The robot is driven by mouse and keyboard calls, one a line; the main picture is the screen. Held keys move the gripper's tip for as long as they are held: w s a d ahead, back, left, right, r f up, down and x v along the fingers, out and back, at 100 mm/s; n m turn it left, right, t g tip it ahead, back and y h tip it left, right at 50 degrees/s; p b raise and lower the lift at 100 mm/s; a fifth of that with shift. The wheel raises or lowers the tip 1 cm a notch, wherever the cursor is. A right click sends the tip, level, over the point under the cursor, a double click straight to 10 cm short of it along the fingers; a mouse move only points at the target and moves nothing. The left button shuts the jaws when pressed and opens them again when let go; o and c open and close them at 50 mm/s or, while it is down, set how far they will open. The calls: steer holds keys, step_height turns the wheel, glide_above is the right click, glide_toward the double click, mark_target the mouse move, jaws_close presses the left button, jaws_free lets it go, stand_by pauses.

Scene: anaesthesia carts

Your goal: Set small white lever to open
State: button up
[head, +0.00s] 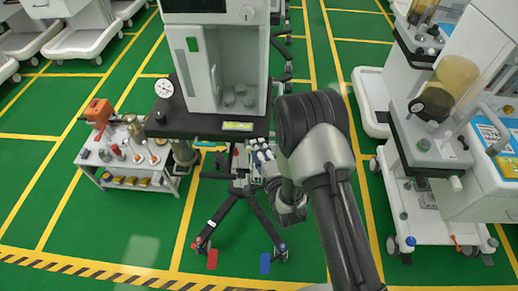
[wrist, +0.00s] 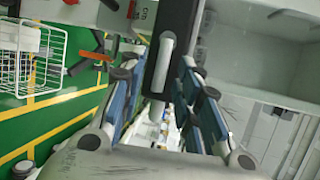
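A small white lever (wrist: 164,62), a short rounded bar on a dark mount, shows in the wrist view. It appears between the fingers of my gripper (wrist: 160,88). The fingers have blue pads and stand apart, with a clear gap on both sides of the lever. I cannot tell how far the lever is from the fingertips in depth. In the head view my gripper (head: 262,158) is just below the dark shelf of the middle cart (head: 195,123), partly hidden by my arm. The lever cannot be made out there.
A low grey trolley (head: 170,182) with an orange device (head: 99,112) stands at the left. Another white cart (head: 455,215) stands at the right. Green floor with yellow lines is free in front. The wrist view shows a white wire basket (wrist: 28,55) at the left.

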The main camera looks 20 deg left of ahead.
jaws_close()
steer(key=shift+r, duration=0.1)
stand_by(0.4)
steer(key=r+n+h+p, duration=0.1)
steer(key=n, duration=0.1)
steer(key=a+r+n+h+p, duration=0.1)
steer(key=n, duration=0.1)
steer(key=shift+r+g+h, duration=0.2)
steer(key=shift+g+h, duration=0.1)
steer(key=shift+h, duration=0.1)
steer(key=n+h, duration=0.1)
steer(key=a+n+h, duration=0.1)
steer(key=r+n+p, duration=0.1)
steer(key=shift+s+a+r+n+h, duration=0.1)
steer(key=shift+s+a+n+h, duration=0.15)
steer(key=shift+n+h, duration=0.15)
steer(key=shift+s+a+r+n+t+h+p, duration=0.1)
steer(key=shift+a+n+t+h+p, duration=0.2)
steer(key=shift+n+h, duration=0.35)
steer(key=shift+s+a+r+n+t+h+p, duration=0.1)
steer(key=shift+a+n+h+p, duration=0.3)
steer(key=shift+n, duration=0.35)
